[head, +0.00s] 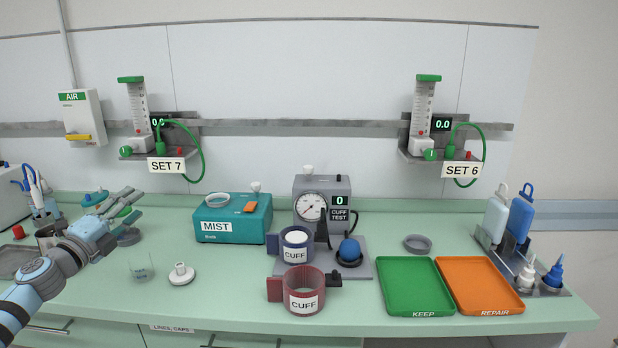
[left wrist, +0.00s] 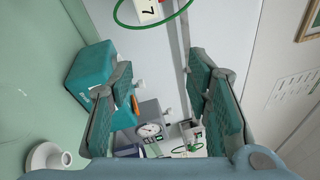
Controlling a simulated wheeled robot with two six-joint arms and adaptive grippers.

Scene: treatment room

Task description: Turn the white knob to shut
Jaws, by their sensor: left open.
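Several white knob-like parts show, and I cannot tell which one the task means. One white knob (head: 256,187) stands on top of the teal MIST box (head: 234,219); another white knob (head: 309,169) tops the grey CUFF TEST unit (head: 322,187). Both knobs also show in the left wrist view, the MIST one (left wrist: 140,84) and the CUFF TEST one (left wrist: 168,112). My left gripper (head: 139,201) is open and empty above the counter's left part, left of the MIST box and apart from it. In the left wrist view its fingers (left wrist: 160,66) frame the wall and boxes. My right gripper is not visible.
A white stemmed disc (head: 181,274) and a clear beaker (head: 141,269) stand on the counter before my left arm. Cuffs (head: 303,291), a green KEEP tray (head: 415,286) and an orange REPAIR tray (head: 479,286) lie rightward. Flowmeters SET 7 (head: 139,110) and SET 6 (head: 424,112) hang above.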

